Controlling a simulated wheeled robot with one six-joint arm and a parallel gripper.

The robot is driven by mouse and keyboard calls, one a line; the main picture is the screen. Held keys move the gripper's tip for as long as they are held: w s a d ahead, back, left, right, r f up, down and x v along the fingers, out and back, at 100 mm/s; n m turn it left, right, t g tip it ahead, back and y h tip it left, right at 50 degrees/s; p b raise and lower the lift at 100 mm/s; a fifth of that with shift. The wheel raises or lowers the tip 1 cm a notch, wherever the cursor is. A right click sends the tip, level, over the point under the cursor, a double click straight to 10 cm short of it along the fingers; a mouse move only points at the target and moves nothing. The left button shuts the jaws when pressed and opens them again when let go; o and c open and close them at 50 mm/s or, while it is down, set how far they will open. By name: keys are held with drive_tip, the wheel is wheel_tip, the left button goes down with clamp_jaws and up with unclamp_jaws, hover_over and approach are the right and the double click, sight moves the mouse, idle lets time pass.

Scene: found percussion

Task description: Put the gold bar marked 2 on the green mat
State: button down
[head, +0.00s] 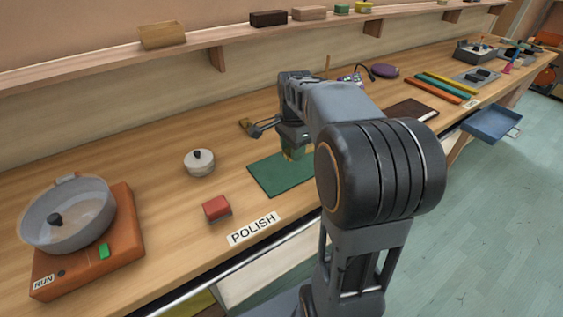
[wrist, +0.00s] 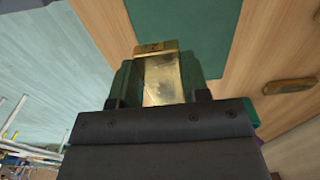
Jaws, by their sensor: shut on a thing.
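My gripper (head: 294,152) is shut on a gold bar (wrist: 163,80), which shows between the fingers in the wrist view. The number on the bar cannot be read. The green mat (head: 277,180) lies on the bench below my gripper. In the wrist view the mat (wrist: 190,20) spreads beyond the bar's far end. The bar appears to be over or near the mat's edge; I cannot tell whether it touches the mat. My arm hides the right part of the mat in the head view.
A brass-coloured piece (head: 246,126) lies on the bench behind the mat, and a similar one shows in the wrist view (wrist: 289,86). A white lidded pot (head: 199,163), a red block (head: 216,208) and a POLISH label (head: 253,229) are left of or before the mat.

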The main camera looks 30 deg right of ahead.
hover_over(282, 169)
drive_tip(key=shift+s+f, duration=0.2)
drive_tip(key=shift+f, duration=1.9)
drive_tip(key=shift+w+f, duration=0.2)
drive_tip(key=shift+f, duration=1.55)
drive_tip(key=shift+f, duration=0.1)
drive_tip(key=c, duration=0.6)
unclamp_jaws()
drive_tip(key=shift+f+b, duration=0.1)
drive_tip(key=shift+b, duration=0.2)
